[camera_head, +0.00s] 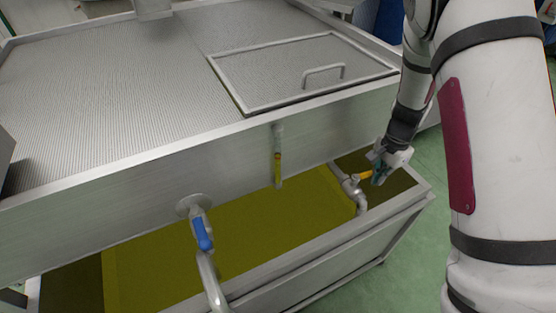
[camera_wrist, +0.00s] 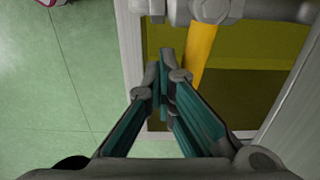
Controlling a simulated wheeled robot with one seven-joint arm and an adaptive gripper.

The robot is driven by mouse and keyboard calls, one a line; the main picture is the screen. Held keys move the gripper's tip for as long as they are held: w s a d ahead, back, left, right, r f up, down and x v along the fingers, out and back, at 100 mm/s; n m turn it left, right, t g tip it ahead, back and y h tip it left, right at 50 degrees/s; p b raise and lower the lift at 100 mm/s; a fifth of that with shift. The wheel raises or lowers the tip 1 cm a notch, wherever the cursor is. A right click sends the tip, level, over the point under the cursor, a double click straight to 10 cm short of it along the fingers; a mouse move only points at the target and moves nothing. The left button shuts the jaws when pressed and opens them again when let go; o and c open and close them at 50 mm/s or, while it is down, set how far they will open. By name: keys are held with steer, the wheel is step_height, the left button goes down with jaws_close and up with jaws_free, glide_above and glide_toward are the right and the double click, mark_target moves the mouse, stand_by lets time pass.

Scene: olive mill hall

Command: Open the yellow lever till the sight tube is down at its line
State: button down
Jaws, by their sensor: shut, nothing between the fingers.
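The yellow lever (camera_head: 362,176) sits on a metal valve (camera_head: 352,189) at the right of the tank front. In the wrist view the yellow lever (camera_wrist: 199,52) runs down from its pivot, just right of my fingertips. My gripper (camera_head: 378,176) is shut and empty beside the lever; in the wrist view my gripper (camera_wrist: 164,62) has its fingertips together. I cannot tell whether it touches the lever. The sight tube (camera_head: 278,158) stands upright on the tank front, with yellow-green liquid in it. Its line is too small to make out clearly.
A blue-handled valve (camera_head: 202,233) with a curved pipe stands left of the sight tube. A lower open trough (camera_head: 405,203) of yellow-green liquid lies under the valves. The ribbed tank top has a lid with a handle (camera_head: 323,73).

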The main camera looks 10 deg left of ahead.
steer(key=shift+w+a+r, duration=0.1)
steer(key=shift+w+a, duration=0.15)
steer(key=shift+w, duration=0.3)
steer(key=shift+w+a+r, duration=0.1)
steer(key=shift+w+a, duration=0.1)
steer(key=shift+w, duration=0.35)
steer(key=shift+a+r+p, duration=0.1)
steer(key=shift+r+p, duration=0.7)
steer(key=shift+r, duration=1)
steer(key=shift+s+r+p, duration=0.1)
steer(key=shift+r+p, duration=0.45)
steer(key=shift+r, duration=0.6)
steer(key=shift+f, duration=0.1)
